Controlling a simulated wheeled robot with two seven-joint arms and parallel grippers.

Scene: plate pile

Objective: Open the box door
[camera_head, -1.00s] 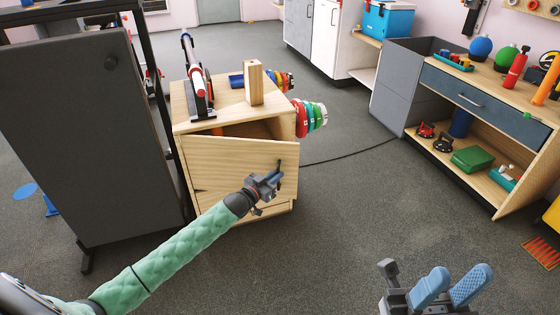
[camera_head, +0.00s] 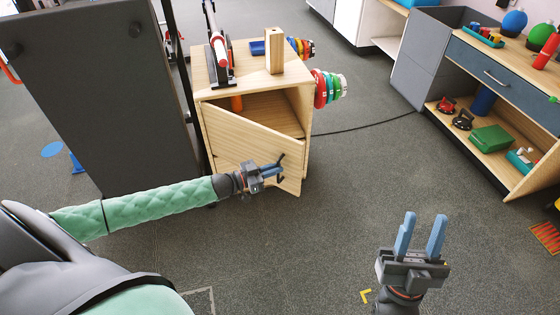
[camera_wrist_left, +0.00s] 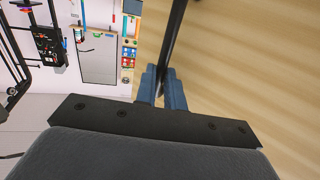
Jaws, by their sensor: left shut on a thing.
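The wooden box (camera_head: 247,77) stands on the floor at upper middle in the head view. Its wooden door (camera_head: 235,140) is partly open, swung out toward me, with the dark inside showing above and to the right of it. A thin dark handle (camera_head: 281,168) is on the door's right side; in the left wrist view the handle (camera_wrist_left: 174,35) runs down between the blue fingers. My left gripper (camera_head: 272,171) is shut on the handle, and it also shows in the left wrist view (camera_wrist_left: 162,90). My right gripper (camera_head: 421,236) is open and empty above the floor at lower right.
A dark grey panel (camera_head: 100,90) stands close to the left of the box. Colored discs (camera_head: 328,88) stick out from the box's right side. A wooden block (camera_head: 274,52) stands on top. A workbench (camera_head: 500,80) is at the right. The floor between is clear.

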